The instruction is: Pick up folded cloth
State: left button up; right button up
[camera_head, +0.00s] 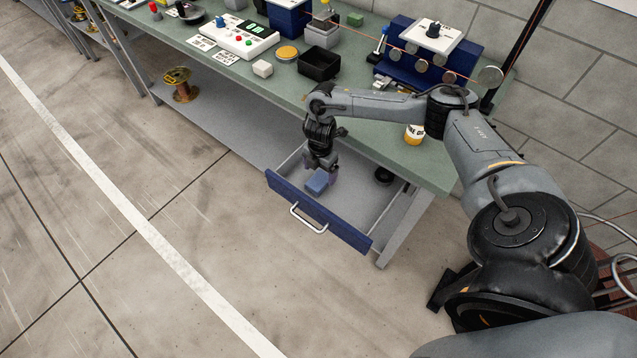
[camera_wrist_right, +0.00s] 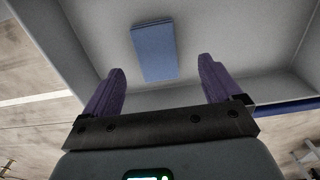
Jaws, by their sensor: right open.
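The folded cloth (camera_head: 317,182) is a small blue rectangular pad lying inside the open drawer (camera_head: 318,215). In the right wrist view the cloth (camera_wrist_right: 154,51) lies flat on the grey drawer floor, ahead of the fingertips and between their lines. My right gripper (camera_head: 322,168) points down into the drawer, just above the cloth, and partly covers it in the head view. Its two purple fingers (camera_wrist_right: 160,72) are spread wide with nothing between them. I see a gap between the fingers and the cloth. My left gripper is not in view.
The drawer has a blue front with a pale handle (camera_head: 308,219) and grey side walls. A dark round thing (camera_head: 384,176) lies at its right end. The green bench top (camera_head: 375,140) above carries a black bin (camera_head: 319,64) and a yellow-labelled container (camera_head: 414,134).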

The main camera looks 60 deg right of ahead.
aim_at(319, 180)
jog(key=f+b, duration=0.1)
jog(key=f, duration=0.4)
jog(key=shift+w, duration=0.2)
jog(key=c, duration=1.1)
